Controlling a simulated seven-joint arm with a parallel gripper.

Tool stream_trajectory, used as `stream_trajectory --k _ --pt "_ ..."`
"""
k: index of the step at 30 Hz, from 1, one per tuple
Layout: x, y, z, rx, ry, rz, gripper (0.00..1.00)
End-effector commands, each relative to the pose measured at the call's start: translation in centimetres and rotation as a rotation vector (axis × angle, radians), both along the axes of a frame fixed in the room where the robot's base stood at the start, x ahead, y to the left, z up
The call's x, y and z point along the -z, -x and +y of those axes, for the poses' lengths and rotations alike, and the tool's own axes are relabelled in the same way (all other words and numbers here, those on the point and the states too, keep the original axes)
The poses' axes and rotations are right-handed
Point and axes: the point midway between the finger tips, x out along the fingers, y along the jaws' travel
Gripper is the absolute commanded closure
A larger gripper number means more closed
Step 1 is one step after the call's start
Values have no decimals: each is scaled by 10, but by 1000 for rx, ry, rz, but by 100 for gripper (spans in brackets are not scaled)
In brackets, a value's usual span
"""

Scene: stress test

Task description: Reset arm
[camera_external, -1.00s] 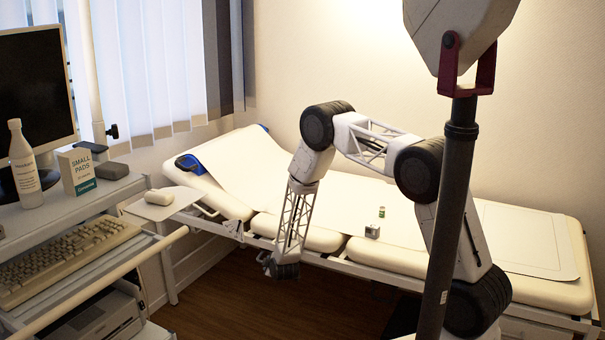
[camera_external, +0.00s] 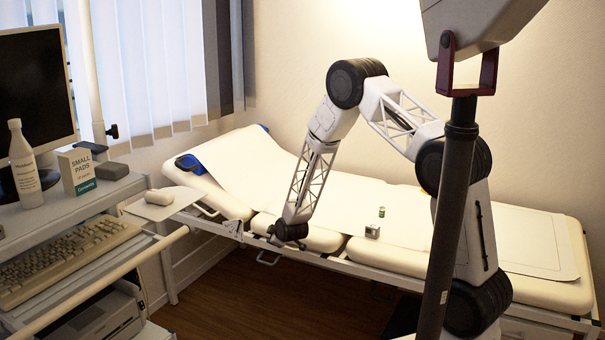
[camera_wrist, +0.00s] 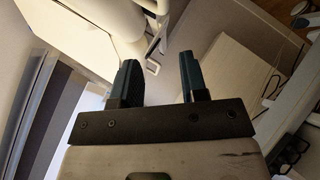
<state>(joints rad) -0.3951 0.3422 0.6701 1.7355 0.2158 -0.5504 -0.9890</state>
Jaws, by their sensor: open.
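My gripper (camera_external: 289,240) is at the end of my arm, by the front edge of the examination bed in the external view. Its fingers are too small to make out there. In the wrist view my gripper (camera_wrist: 159,80) shows two dark teal fingers standing apart with nothing between them. My arm rises from the right, bends over the bed and reaches down to the left.
The white examination bed (camera_external: 365,205) runs along the wall. A small silvery cube (camera_external: 372,231) and a small green-banded object (camera_external: 381,212) sit on it. A trolley at left holds a bottle (camera_external: 24,157), a box (camera_external: 76,171) and a keyboard (camera_external: 66,262). A grey pole (camera_external: 452,200) stands in front of my arm.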

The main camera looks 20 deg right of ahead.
Motion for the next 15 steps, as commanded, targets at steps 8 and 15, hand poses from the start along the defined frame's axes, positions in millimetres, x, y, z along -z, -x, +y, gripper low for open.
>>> stream_trajectory --k 8,15 --pt "-85 12 -39 80 -78 97 60" --pt "-151 35 -76 156 -139 183 60"
